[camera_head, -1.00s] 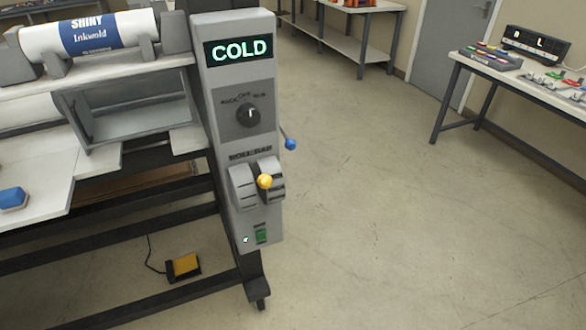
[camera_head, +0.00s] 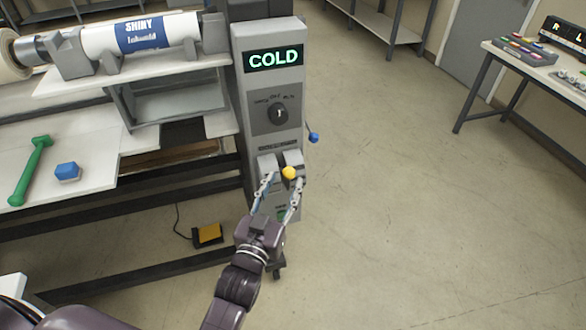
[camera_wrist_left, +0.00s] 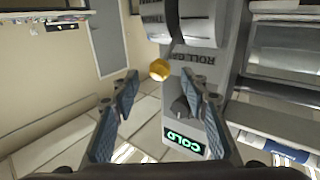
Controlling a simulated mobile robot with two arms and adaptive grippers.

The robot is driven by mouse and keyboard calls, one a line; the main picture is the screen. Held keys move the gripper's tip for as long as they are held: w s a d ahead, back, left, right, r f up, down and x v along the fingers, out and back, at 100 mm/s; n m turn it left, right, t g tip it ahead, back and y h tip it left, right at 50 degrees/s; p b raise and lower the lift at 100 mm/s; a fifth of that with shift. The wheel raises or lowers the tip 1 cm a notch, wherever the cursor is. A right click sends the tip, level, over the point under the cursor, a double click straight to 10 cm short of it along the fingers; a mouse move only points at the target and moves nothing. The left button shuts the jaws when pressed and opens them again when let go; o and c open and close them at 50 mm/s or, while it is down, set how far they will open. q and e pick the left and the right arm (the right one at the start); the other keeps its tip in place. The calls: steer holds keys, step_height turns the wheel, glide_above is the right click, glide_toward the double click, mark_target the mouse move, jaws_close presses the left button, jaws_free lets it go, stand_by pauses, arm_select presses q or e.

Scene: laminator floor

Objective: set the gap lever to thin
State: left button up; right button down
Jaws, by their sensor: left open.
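The gap lever's yellow knob (camera_head: 289,173) sits at the roll-gap block on the grey control column (camera_head: 240,110). The knob also shows in the left wrist view (camera_wrist_left: 159,69), beyond my fingertips and between them. My left gripper (camera_head: 281,180) is open, its two fingers spread on either side of the knob in the head view; it does not grip it. The same fingers show in the left wrist view (camera_wrist_left: 160,88), with nothing between their pads. The finger on the left covers part of the roll-gap block. The lever's labels are too small to read in the head view.
The display (camera_head: 274,58) reads COLD above a mode dial (camera_head: 279,113). A blue-knobbed lever (camera_head: 313,137) sticks out at the column's right side. A green tool (camera_head: 31,170) and a blue block (camera_head: 67,171) lie on the left table. Floor to the right is clear.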

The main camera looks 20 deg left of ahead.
mark_target(287, 177)
arm_select(q)
steer(key=shift+w+p, duration=0.45)
steer(key=shift+w, duration=1.95)
jaws_close()
